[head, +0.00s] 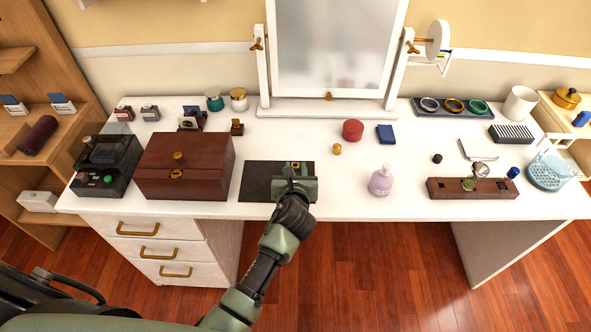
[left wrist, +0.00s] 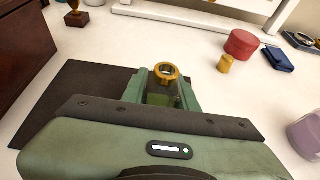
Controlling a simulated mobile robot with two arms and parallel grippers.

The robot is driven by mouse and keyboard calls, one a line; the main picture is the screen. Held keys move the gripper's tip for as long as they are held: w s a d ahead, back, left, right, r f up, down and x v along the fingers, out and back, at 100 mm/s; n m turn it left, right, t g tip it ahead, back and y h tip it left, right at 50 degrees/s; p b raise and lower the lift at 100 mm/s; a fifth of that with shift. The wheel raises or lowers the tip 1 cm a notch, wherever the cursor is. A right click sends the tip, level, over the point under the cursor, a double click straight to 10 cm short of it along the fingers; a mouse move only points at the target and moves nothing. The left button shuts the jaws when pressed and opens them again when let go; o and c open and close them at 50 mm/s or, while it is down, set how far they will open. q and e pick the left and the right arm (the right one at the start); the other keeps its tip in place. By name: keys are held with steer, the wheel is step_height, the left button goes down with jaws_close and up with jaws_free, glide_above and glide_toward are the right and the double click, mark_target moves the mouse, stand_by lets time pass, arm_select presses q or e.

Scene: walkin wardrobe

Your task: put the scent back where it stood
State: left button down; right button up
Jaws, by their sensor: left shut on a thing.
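My left gripper (head: 296,174) is over the dark mat (head: 258,186) on the white dressing table. It is shut on a small glass bottle (left wrist: 162,96) with a gold ring collar and yellow-green contents, likely the scent. The bottle looks upright, mostly hidden between the fingers; I cannot tell whether its base touches the mat. A small gold cap-like piece (head: 337,149) stands behind and to the right, also in the left wrist view (left wrist: 226,64). A lilac bottle (head: 381,182) stands apart to the right. My right gripper is not in view.
A brown wooden box (head: 186,165) stands close left of the mat. A mirror (head: 337,50) stands behind. A red round box (head: 352,130) and blue case (head: 386,134) lie right of centre. A wooden watch stand (head: 450,188) is farther right. The white tabletop (head: 340,200) between mat and lilac bottle is clear.

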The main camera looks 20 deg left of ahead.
arm_select(q)
steer(key=shift+r, duration=0.1)
steer(key=c, duration=1.1)
jaws_free()
steer(key=shift+s+r, duration=0.1)
steer(key=shift+s, duration=0.1)
steer(key=p+v, duration=0.1)
steer(key=v, duration=1)
steer(key=shift+s+d+r, duration=0.1)
steer(key=shift+s+d, duration=0.05)
steer(key=shift+s, duration=0.15)
